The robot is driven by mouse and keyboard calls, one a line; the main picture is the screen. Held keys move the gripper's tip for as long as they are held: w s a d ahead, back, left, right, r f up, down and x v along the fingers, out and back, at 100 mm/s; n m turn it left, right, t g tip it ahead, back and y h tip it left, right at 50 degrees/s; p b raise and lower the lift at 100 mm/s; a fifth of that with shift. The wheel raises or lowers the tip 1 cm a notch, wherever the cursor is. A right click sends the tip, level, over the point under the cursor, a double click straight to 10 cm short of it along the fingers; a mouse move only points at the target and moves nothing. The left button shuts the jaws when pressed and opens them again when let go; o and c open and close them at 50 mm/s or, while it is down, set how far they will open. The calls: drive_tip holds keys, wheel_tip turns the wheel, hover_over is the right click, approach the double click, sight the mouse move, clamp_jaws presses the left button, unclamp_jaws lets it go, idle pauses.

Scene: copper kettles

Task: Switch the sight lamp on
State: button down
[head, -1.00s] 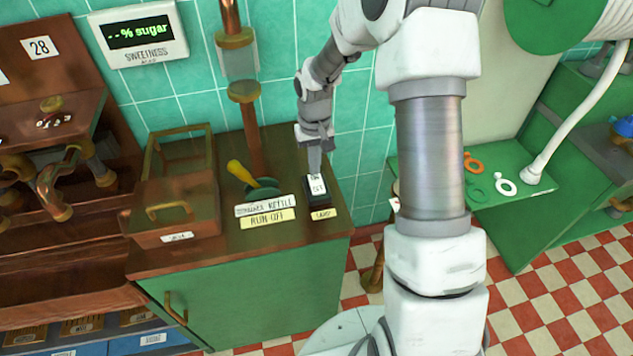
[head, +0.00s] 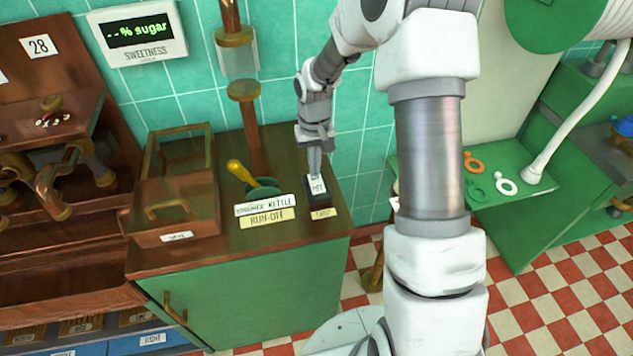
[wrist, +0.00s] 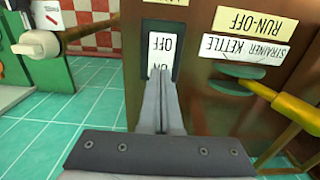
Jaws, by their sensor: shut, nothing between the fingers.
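The lamp switch (head: 318,187) is a dark box with a white rocker, at the right end of the brown cabinet top. In the wrist view the rocker (wrist: 163,48) carries the words OFF and ON, upside down, with ON nearer my fingers. My gripper (head: 314,174) is shut and empty and points down at the far end of the switch. In the wrist view its fingertips (wrist: 158,80) are at the ON end, seemingly touching it and covering part of it. I cannot tell which way the rocker is tipped.
A yellow-handled valve (head: 247,178) and the strainer kettle and run-off labels are left of the switch. A copper pipe (head: 247,120) rises behind them, with a glass section above. A brown box (head: 175,205) stands further left. A green shelf (head: 510,180) is right.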

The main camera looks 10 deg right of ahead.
drive_tip(key=shift+f+b, duration=0.5)
drive_tip(key=shift+f, duration=0.25)
drive_tip(key=shift+r, duration=0.15)
drive_tip(key=shift+r+p, duration=2.35)
drive_tip(key=shift+r, duration=1.05)
drive_tip(key=s+r+t, duration=0.1)
drive_tip(key=s+r, duration=0.4)
drive_tip(key=r, duration=0.4)
drive_tip(key=s+r+t, duration=0.2)
drive_tip(key=s+r, duration=0.3)
drive_tip(key=r, duration=0.4)
drive_tip(key=s+r+t, duration=0.1)
drive_tip(key=s+r, duration=0.1)
drive_tip(key=s, duration=0.5)
drive_tip(key=s+r+t, duration=0.1)
drive_tip(key=s+r, duration=0.2)
drive_tip(key=s, duration=0.5)
drive_tip(key=shift+s+r+t, duration=0.2)
drive_tip(key=shift+r+t, duration=0.05)
drive_tip(key=shift+t, duration=0.05)
